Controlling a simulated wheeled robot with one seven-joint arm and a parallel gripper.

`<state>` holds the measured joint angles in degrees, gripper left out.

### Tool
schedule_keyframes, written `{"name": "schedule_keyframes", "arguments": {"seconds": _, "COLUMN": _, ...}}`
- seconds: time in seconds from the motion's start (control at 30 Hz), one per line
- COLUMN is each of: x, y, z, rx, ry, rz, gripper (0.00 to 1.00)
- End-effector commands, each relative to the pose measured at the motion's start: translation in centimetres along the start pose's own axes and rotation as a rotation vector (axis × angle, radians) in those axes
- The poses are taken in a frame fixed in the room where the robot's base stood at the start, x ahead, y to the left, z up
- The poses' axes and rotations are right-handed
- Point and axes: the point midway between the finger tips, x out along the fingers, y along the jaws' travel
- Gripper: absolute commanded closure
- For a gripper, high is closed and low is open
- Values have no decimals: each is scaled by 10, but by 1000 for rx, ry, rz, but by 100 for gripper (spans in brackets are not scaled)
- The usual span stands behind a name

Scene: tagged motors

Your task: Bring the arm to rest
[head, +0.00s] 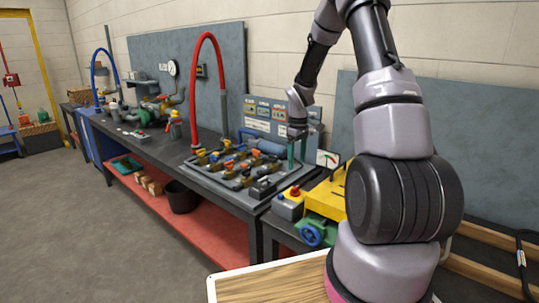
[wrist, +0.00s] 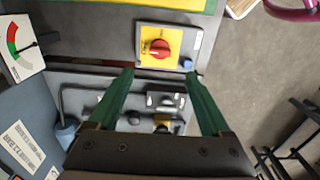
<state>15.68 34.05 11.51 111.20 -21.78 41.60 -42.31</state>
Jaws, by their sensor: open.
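My gripper (head: 297,150) hangs at the end of my raised arm, over the right end of the dark workbench (head: 215,180). In the wrist view its two green fingers (wrist: 159,77) are spread wide with nothing between the tips. Below and ahead of them is a yellow switch box with a red knob (wrist: 161,47). Small grey and black parts (wrist: 163,101) show between the fingers, partly hidden by the gripper body. My arm bends down from the top of the head view.
A grey board with several small coloured fittings (head: 232,166) lies on the bench. A red hose (head: 193,90) arches above it. A yellow machine with a green-and-blue vise-like part (head: 312,228) stands near my arm. A dial gauge (wrist: 22,45) is left of the fingers. Grey floor is open at left.

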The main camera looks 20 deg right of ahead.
Motion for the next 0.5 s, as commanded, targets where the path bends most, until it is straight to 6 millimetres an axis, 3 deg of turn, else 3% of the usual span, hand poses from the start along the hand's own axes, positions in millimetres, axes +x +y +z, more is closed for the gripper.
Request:
{"name": "schedule_keyframes", "arguments": {"seconds": 0.17, "x": -15, "y": -3, "z": 0, "rx": 21, "ry": 11, "rz": 14, "gripper": 18}}
{"name": "schedule_keyframes", "arguments": {"seconds": 0.27, "x": -47, "y": -11, "z": 3, "rx": 74, "ry": 36, "rz": 39, "gripper": 18}}
{"name": "schedule_keyframes", "arguments": {"seconds": 0.5, "x": -151, "y": -53, "z": 27, "rx": 287, "ry": 148, "rz": 101, "gripper": 18}}
